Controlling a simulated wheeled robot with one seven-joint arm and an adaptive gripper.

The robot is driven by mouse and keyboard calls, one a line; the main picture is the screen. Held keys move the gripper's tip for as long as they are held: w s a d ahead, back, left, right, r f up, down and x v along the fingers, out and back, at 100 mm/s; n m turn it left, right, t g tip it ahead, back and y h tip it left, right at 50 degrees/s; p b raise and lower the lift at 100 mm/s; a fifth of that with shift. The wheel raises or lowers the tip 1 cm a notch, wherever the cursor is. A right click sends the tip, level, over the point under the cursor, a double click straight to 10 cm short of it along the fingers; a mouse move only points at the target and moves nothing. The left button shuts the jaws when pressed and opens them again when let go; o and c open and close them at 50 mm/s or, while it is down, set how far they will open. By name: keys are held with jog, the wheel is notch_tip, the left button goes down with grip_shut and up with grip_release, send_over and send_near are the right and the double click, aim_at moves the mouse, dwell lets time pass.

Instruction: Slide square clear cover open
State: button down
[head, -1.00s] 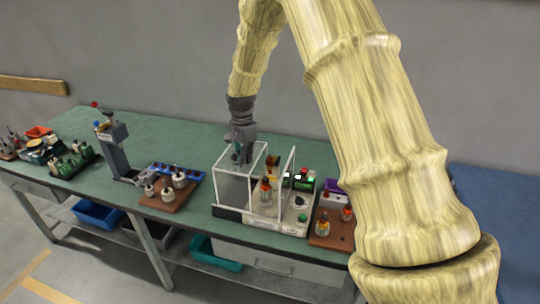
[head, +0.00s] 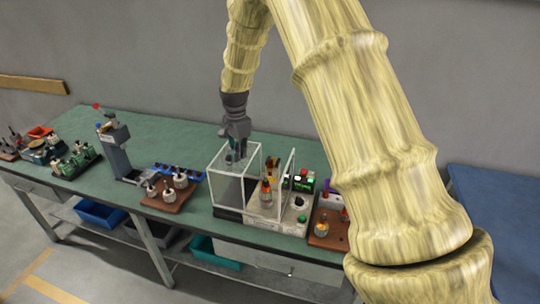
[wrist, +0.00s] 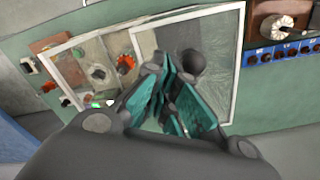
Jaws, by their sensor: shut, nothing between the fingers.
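The square clear cover (head: 230,190) is a see-through box with white edges on the machine on the green bench. In the head view it stands over the machine's left part, and a separate upright clear panel (head: 289,180) stands to its right. In the wrist view its white frame (wrist: 236,70) surrounds my fingers. My gripper (head: 236,153) points down at the cover's top, near its back; its fingers show teal pads in the wrist view (wrist: 172,112). The fingers are shut with nothing between them. Whether they touch the cover is unclear.
The machine's base (head: 275,212) has an orange-topped part (head: 266,190) and green and red lights. A brown board with metal parts (head: 167,196) and a blue tray (head: 178,171) lie to the left. Another brown board (head: 325,232) is at the right. Bare bench shows behind.

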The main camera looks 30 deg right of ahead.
jog(key=shift+s+d+r+p, duration=0.1)
jog(key=shift+r+p, duration=0.35)
jog(key=shift+r, duration=0.25)
jog(key=shift+s+d+r+p, duration=0.1)
jog(key=shift+r+p, duration=0.35)
jog(key=shift+r, duration=0.25)
jog(key=shift+s+d+r+p, duration=0.2)
jog(key=shift+r+p, duration=0.2)
jog(key=shift+r, duration=0.2)
jog(key=shift+s+d+r+p, duration=0.15)
jog(key=shift+r+p, duration=0.2)
jog(key=shift+r, duration=0.2)
jog(key=shift+a+f, duration=0.1)
